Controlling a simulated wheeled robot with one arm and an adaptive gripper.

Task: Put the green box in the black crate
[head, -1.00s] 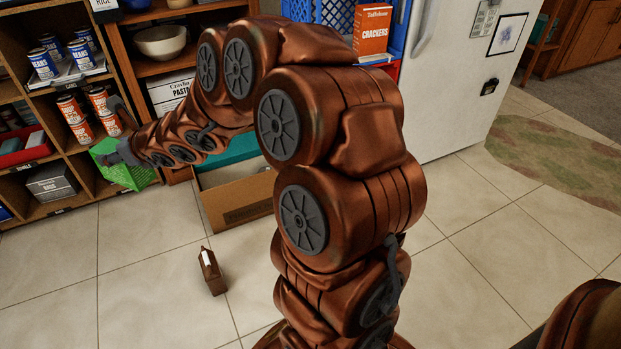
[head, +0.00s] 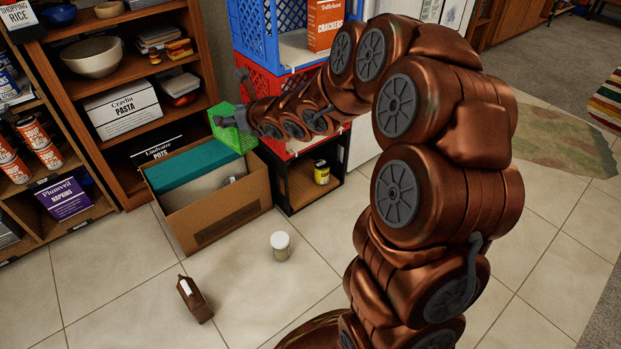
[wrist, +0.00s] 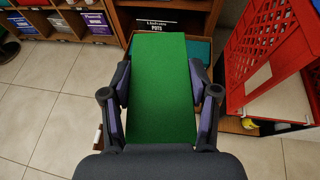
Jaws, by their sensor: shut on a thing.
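The green box (head: 232,137) is held in my gripper (head: 240,112), in front of the crate stack and above the cardboard box. In the wrist view the green box (wrist: 162,90) fills the middle, with a finger of my gripper (wrist: 161,82) against each side. The black crate (head: 299,188) is at the bottom of the stack, on the floor, with its open side facing me. A yellow can (head: 321,172) stands inside it. My arm hides part of the stack.
A red crate (head: 274,82) and a blue crate (head: 258,38) sit above the black one. An open cardboard box (head: 220,208) stands just left. A white-lidded jar (head: 280,246) and a small brown item (head: 195,299) are on the floor. Shelves line the left.

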